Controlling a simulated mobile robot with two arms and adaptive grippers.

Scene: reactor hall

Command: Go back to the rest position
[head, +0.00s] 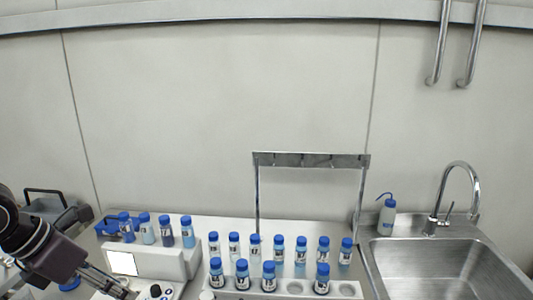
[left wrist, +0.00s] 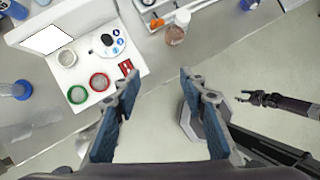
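My left gripper (head: 112,287) reaches in from the left at the lower edge of the head view, beside a white instrument with a small screen (head: 150,260). In the left wrist view my left gripper (left wrist: 160,90) has its two fingers wide apart with nothing between them. It hangs over the bench edge and floor, near the instrument's red and green rings. My right gripper (left wrist: 240,97) shows small at the right of the left wrist view, over the floor. Its fingers look apart and empty. It is not in the head view.
Several blue-capped vials (head: 278,247) stand in a white rack (head: 345,291), with more behind the instrument. A metal frame (head: 310,160) stands behind them. A sink (head: 430,265) and wash bottle (head: 387,215) are at right. A small bottle (left wrist: 175,35) stands near the bench edge.

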